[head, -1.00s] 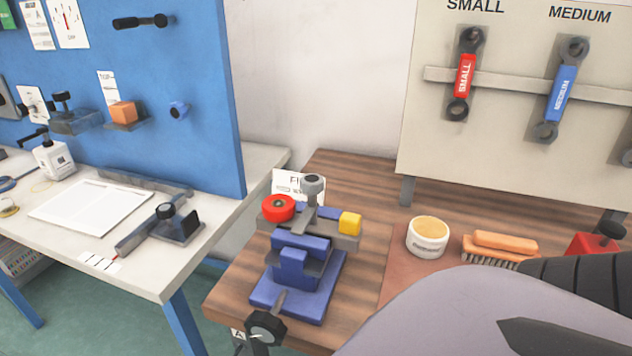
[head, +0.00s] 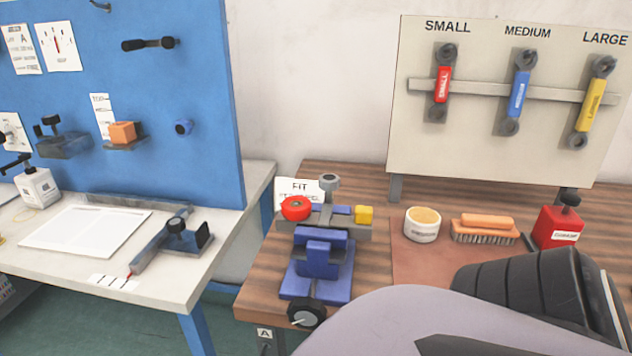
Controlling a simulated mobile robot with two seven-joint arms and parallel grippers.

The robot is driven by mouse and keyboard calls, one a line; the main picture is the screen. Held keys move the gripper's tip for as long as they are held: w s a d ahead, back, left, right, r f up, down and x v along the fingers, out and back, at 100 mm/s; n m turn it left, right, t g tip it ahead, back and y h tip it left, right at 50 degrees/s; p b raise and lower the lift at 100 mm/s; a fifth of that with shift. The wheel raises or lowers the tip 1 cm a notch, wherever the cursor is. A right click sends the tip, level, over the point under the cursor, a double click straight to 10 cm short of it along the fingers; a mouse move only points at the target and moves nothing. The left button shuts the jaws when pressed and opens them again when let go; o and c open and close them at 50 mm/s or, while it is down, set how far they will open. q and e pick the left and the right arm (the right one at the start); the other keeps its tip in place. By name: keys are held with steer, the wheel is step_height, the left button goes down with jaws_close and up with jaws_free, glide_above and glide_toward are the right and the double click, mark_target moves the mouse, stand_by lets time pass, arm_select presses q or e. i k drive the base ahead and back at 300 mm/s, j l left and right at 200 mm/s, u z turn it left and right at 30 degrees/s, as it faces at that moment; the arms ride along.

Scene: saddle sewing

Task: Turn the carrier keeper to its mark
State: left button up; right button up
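A blue fixture (head: 318,262) stands on the wooden bench. It bears a grey crossbar with a red round knob (head: 296,208), a grey upright post (head: 329,186) and a yellow block (head: 364,214). A black round knob (head: 306,314) is at its front, by the bench edge. No part is clearly labelled as the carrier keeper, and I cannot make out its mark. On the white bench, a grey slide (head: 160,240) with a black knob has a red tip at a card with short lines (head: 113,282). Neither of my grippers is in view.
A tub (head: 422,225), a brush (head: 484,230) and a red container (head: 558,227) stand right of the fixture. A board (head: 480,140) behind holds red, blue and yellow wrenches. A large grey and black shape covers the lower right; I cannot tell what it is.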

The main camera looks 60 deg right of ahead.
mark_target(329, 183)
steer(key=j+z, duration=0.15)
steer(key=j, duration=0.15)
steer(key=i+j+z, duration=0.2)
steer(key=j, duration=0.15)
steer(key=k+z, duration=0.1)
steer(key=z, duration=1.15)
